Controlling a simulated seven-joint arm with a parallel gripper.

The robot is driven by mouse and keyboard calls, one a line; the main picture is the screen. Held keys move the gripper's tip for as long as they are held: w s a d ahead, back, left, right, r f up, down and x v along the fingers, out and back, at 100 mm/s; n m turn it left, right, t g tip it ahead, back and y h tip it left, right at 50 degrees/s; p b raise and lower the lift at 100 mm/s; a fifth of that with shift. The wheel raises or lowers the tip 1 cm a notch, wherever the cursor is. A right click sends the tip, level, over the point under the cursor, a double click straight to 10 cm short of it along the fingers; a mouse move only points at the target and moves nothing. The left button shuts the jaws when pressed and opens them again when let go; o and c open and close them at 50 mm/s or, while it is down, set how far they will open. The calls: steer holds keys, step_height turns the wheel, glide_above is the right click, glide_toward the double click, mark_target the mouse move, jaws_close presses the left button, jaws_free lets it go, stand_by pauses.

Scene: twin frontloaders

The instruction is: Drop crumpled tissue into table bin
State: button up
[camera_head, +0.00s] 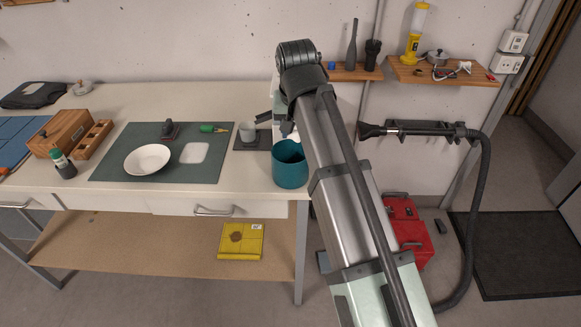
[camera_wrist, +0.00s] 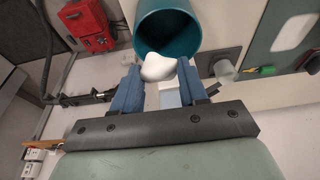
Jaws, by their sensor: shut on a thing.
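The crumpled tissue (camera_wrist: 158,66) is a small white lump between the two blue fingers of my gripper (camera_wrist: 157,78) in the wrist view. My gripper is shut on it. The table bin (camera_head: 289,165) is a round teal container at the right end of the table in the head view. In the wrist view the bin (camera_wrist: 168,32) shows its open mouth just beyond the tissue, which overlaps its rim.
A grey cup (camera_head: 247,132) on a dark coaster stands left of the bin. A green mat (camera_head: 115,170) holds a white bowl (camera_head: 147,160) and small items. A wall shelf (camera_head: 350,72) with bottles is behind my arm. A red toolbox (camera_head: 408,232) is on the floor.

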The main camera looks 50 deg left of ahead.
steer(key=shift+f, duration=0.2)
steer(key=o, duration=1.1)
steer(key=shift+r, duration=0.1)
steer(key=v, duration=1.3)
steer(key=shift+r, duration=0.35)
